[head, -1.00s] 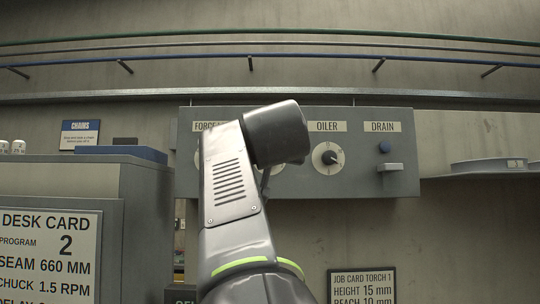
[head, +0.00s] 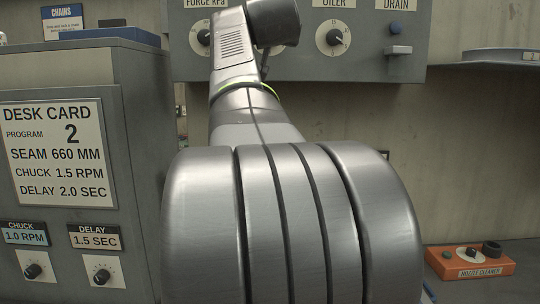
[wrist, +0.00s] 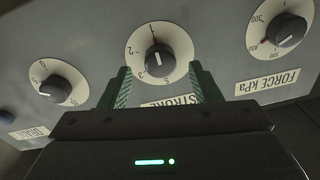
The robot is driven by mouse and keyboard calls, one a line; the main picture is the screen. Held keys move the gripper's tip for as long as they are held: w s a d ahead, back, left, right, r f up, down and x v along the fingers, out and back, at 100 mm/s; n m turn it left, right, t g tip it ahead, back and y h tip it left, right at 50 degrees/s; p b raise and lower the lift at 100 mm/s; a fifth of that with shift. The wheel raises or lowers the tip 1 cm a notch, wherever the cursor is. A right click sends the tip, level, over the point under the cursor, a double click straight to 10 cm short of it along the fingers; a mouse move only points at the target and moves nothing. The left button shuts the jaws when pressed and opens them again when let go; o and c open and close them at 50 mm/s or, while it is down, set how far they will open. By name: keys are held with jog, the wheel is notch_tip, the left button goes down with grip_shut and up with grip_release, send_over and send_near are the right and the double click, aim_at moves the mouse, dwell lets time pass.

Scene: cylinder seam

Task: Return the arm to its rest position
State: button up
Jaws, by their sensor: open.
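My gripper (wrist: 160,70) shows in the wrist view with its two green fingers apart and nothing between them. The stroke dial (wrist: 157,56), a black knob on a round white face, appears just beyond and between the fingertips. I cannot tell how large the gap to it is. The wrist view shows the panel upside down. In the head view my arm reaches up the middle toward the grey control panel (head: 300,65), and my gripper is hidden behind it.
The force dial (head: 203,37), oiler dial (head: 335,38) and drain lever (head: 398,50) flank my arm. A grey desk cabinet (head: 140,150) with a desk card (head: 55,155) stands close on the left. An orange nozzle cleaner (head: 470,262) lies low on the right.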

jog(key=w, duration=0.2)
jog(key=shift+w, duration=0.35)
jog(key=s+b, duration=0.3)
jog(key=s, duration=1.1)
jog(key=w+p, duration=0.4)
jog(key=w, duration=1)
jog(key=s+n+p, duration=0.1)
jog(key=n, duration=0.3)
jog(key=s+n+p, duration=0.2)
jog(key=n, duration=0.2)
jog(key=s+n+p, duration=0.1)
jog(key=s+n, duration=0.1)
jog(key=n, duration=0.2)
jog(key=shift+d+r+g+p, duration=0.1)
jog(key=shift+d+g+p, duration=0.1)
jog(key=shift+g+p, duration=0.15)
